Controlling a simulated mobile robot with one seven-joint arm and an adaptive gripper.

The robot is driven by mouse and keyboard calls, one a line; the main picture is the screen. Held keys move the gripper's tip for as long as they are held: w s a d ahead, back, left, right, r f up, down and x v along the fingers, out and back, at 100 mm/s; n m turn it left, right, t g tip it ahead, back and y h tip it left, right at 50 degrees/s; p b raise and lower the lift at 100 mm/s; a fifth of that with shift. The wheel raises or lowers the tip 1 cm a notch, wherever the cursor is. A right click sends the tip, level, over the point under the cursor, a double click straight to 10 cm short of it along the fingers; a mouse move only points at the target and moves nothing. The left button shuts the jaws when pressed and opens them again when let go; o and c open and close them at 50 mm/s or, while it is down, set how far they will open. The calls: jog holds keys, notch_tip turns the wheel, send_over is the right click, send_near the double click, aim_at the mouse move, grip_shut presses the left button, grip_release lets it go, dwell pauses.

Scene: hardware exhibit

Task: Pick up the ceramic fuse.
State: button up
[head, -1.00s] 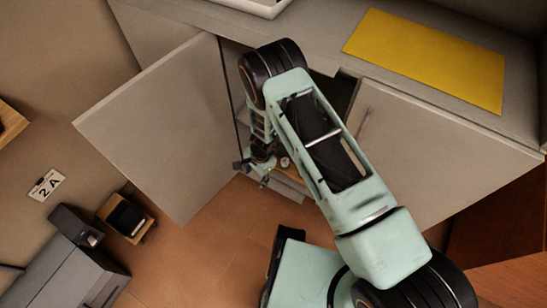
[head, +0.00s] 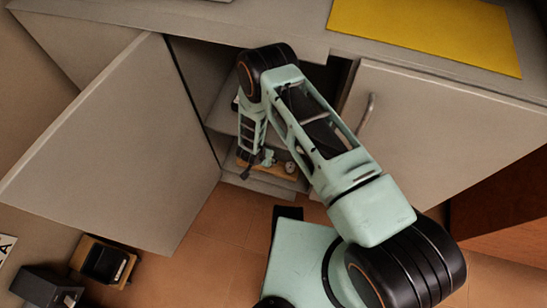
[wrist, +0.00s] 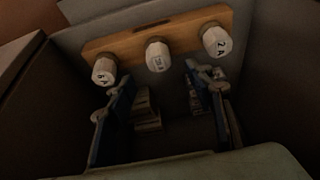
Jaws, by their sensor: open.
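Three white ceramic fuses stand in a row on a wooden strip (wrist: 132,45) in the wrist view. The right fuse (wrist: 217,41) is marked 2 A. The middle fuse (wrist: 157,54) and left fuse (wrist: 104,70) bear marks too small to read surely. My gripper (wrist: 153,84) is open, its blue-padded fingers apart with no fuse between them. The fingers point toward the row, below it in the picture. In the head view my gripper (head: 257,166) is low in the open cabinet, by the wooden strip (head: 280,170); a pale fuse (head: 290,167) shows at its right.
The cabinet's left door (head: 120,150) stands open; the right door (head: 430,150) has a handle. A yellow mat (head: 425,35) lies on the countertop. Cabinet walls are close around my gripper. A dark device on a wooden base (head: 104,262) is at the lower left.

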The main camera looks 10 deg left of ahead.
jog(key=b+x, duration=0.3)
jog(key=x, duration=0.4)
jog(key=shift+w+d+f, duration=0.15)
jog(key=shift+w+f, duration=0.05)
jog(key=shift+c, duration=0.3)
jog(key=c, duration=1.1)
jog(key=shift+s+r, duration=0.1)
jog(key=shift+r, duration=0.05)
jog(key=shift+s+r, duration=0.15)
jog(key=shift+r, duration=0.05)
jog(key=s+r+p, duration=0.1)
jog(key=s+r, duration=0.1)
jog(key=s, duration=0.2)
jog(key=s+r+p, duration=0.2)
jog(key=s+r, duration=0.1)
jog(key=s, duration=0.2)
jog(key=s+a+r+p, duration=0.1)
jog(key=s+r, duration=0.1)
jog(key=s, duration=0.2)
jog(key=shift+s+a+r+p, duration=0.1)
jog(key=shift+s+r+p, duration=0.15)
jog(key=shift+p, duration=0.15)
